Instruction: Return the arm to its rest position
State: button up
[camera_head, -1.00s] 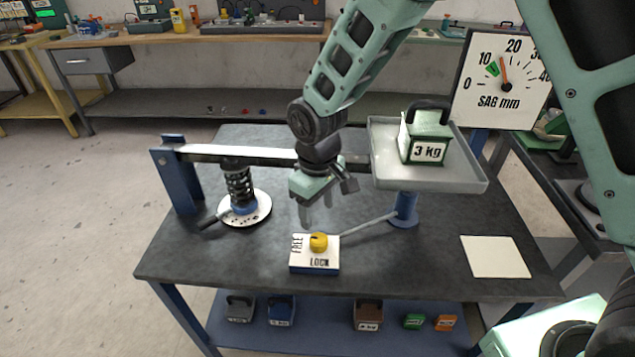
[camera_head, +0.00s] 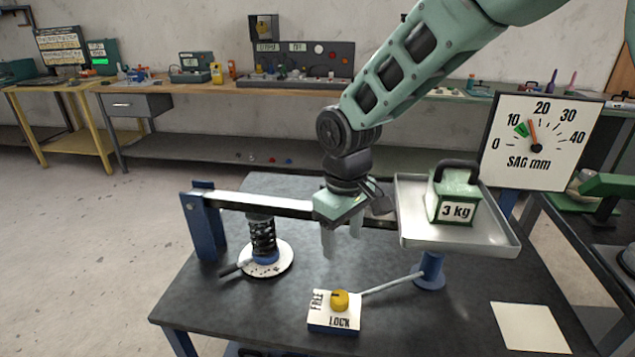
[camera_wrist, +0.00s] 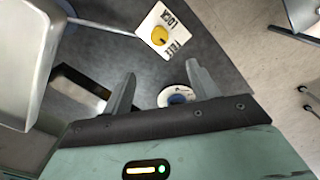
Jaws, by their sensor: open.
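My gripper (camera_head: 342,240) is open and empty in the head view, its fingers pointing down in front of the grey beam and above the table. It stands above and behind the FREE/LOCK block (camera_head: 333,321), which has a yellow knob (camera_head: 340,299). In the wrist view, both fingers (camera_wrist: 160,92) are spread apart with nothing between them. The lock block also shows there (camera_wrist: 167,22). My arm comes down from the upper right in the head view.
A green 3 kg weight (camera_head: 455,195) sits on the grey tray (camera_head: 460,240), right of my gripper. The spring (camera_head: 262,237) stands on a white disc at left. The SAG dial (camera_head: 530,140) is behind right. A blank card (camera_head: 528,327) lies at front right.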

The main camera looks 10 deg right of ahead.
jog(key=s+d+r, duration=0.2)
jog(key=s, duration=1)
jog(key=s+d+r, duration=0.2)
jog(key=s+r, duration=0.1)
jog(key=s, duration=0.8)
jog(key=shift+s+y, duration=0.3)
jog(key=shift+s, duration=0.1)
